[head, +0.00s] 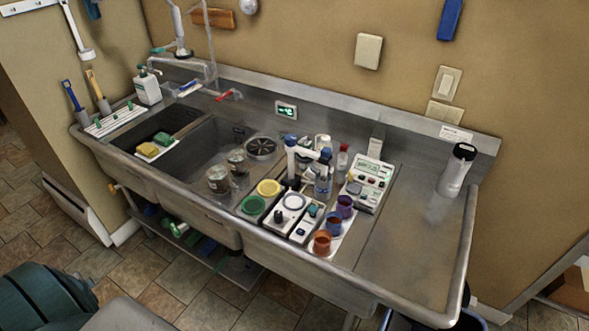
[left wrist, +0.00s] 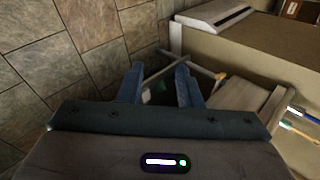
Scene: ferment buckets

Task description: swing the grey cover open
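I cannot pick out a thing that is surely the grey cover in either view. A small grey upright box (head: 376,139) stands against the sink's back ledge in the head view; whether it has a hinged cover is too small to tell. My left gripper (left wrist: 160,75) shows in the left wrist view with its two blue fingers apart and nothing held between them. It points down over the tiled floor, away from the sink top. My right gripper is in neither view.
The steel sink counter (head: 415,235) is bare at the right, except for a dark-topped bottle (head: 457,170). Several cups, jars and instruments crowd its middle. A yellow sponge (head: 148,149) sits at the left basin. A low white unit (head: 75,209) is against the left wall.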

